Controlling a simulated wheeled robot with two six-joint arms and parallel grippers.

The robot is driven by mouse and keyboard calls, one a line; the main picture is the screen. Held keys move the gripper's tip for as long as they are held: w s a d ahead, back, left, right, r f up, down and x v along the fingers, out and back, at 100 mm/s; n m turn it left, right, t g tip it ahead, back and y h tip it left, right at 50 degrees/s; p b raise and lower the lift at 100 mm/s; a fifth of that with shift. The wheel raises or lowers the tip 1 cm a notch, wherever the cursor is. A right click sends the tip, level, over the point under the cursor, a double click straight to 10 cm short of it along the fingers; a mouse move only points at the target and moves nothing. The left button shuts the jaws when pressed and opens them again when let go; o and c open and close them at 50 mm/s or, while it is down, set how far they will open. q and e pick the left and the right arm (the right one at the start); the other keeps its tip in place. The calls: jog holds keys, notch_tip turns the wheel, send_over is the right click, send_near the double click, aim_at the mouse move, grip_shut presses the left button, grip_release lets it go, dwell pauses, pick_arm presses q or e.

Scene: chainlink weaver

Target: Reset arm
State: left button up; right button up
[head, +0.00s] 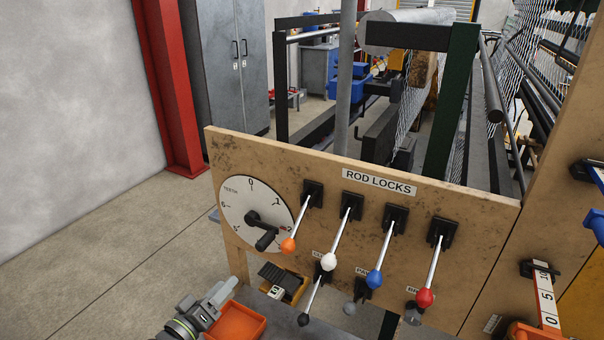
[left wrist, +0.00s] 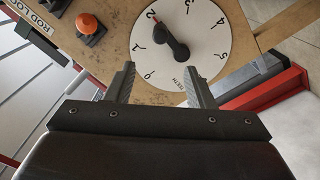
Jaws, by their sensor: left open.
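My left gripper (head: 218,294) is at the bottom left of the head view, below and in front of the wooden control panel (head: 225,165). In the left wrist view its two fingers (left wrist: 160,84) are apart with nothing between them. The white numbered dial (head: 236,218) with a black crank handle (head: 264,240) is on the panel's left side. In the left wrist view the dial (left wrist: 205,58) and crank (left wrist: 172,38) lie beyond the fingertips, and the gripper appears clear of them. My right gripper is not in view.
ROD LOCKS levers have orange (head: 289,245), white (head: 328,261), blue (head: 374,279) and red (head: 424,297) knobs. Darker levers sit below. An orange tray (head: 238,322) is close to my left gripper. A red post (head: 171,80) stands behind. The floor at left is clear.

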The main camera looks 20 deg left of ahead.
pick_arm(q)
jog(key=s+a+f+m+g+y, duration=0.1)
jog(key=s+f+g, duration=0.2)
jog(key=f, duration=0.7)
jog(key=s+a+f+m+g+y, duration=0.1)
jog(key=s+a+f+g, duration=0.15)
jog(key=f, duration=0.75)
jog(key=s+a+f+m+g+y, duration=0.1)
jog(key=s+f+g, duration=0.25)
jog(key=f, duration=0.65)
jog(key=s+d+f+m+g, duration=0.2)
jog(key=s+d+f+g, duration=0.2)
jog(key=s+f, duration=0.5)
jog(key=s+d+f+m+g, duration=0.2)
jog(key=s+d+f, duration=0.5)
jog(key=s, duration=1.1)
notch_tip(320, 180, down, 3)
jog(key=shift+r+m+g+h, duration=0.15)
jog(key=shift+m+g+h, duration=0.25)
jog(key=shift+g, duration=0.5)
